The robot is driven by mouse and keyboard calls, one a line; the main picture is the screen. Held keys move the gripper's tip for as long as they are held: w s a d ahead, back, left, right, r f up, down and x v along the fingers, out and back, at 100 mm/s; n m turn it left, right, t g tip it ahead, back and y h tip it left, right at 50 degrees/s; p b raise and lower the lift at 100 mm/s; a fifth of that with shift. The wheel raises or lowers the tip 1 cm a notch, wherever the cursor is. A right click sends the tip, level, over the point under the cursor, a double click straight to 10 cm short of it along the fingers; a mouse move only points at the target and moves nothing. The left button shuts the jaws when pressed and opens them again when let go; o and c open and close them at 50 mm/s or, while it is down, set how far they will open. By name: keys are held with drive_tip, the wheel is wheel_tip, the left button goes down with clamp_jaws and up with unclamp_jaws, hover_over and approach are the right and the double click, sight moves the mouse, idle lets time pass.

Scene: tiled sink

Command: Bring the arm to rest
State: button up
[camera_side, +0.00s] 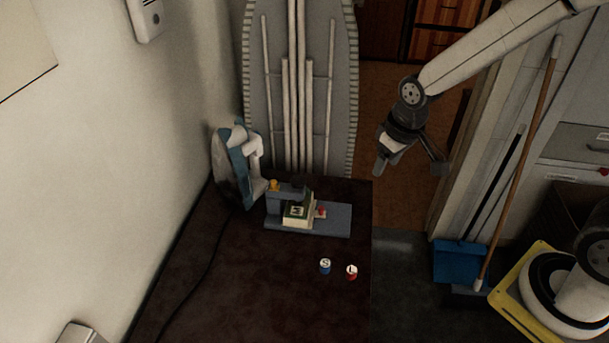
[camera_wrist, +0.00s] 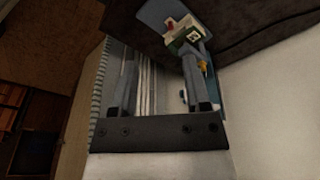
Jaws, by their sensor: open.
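My gripper (camera_side: 409,169) hangs in the air at the right of the side view, beyond the table's right edge, with its two fingers spread apart and nothing between them. In the wrist view my gripper (camera_wrist: 161,62) also shows its fingers wide apart. A grey-blue device (camera_side: 338,220) on the dark table (camera_side: 240,285) holds a pale and green block (camera_side: 297,212) with a dark mark. My gripper is well above and to the right of the device, touching nothing. The device also shows in the wrist view (camera_wrist: 158,14), partly behind a finger.
A blue-marked cap (camera_side: 325,266) and a red-marked cap (camera_side: 352,271) lie in front of the device. An iron (camera_side: 238,165) stands at the table's back left. An ironing board (camera_side: 344,90) leans behind. A broom (camera_side: 520,165) and blue dustpan (camera_side: 459,262) stand right.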

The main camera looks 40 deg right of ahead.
drive_tip(key=s+d+m, duration=0.1)
drive_tip(key=s, duration=0.7)
drive_tip(key=shift+d+f, duration=0.25)
drive_tip(key=shift+f, duration=0.1)
idle(0.9)
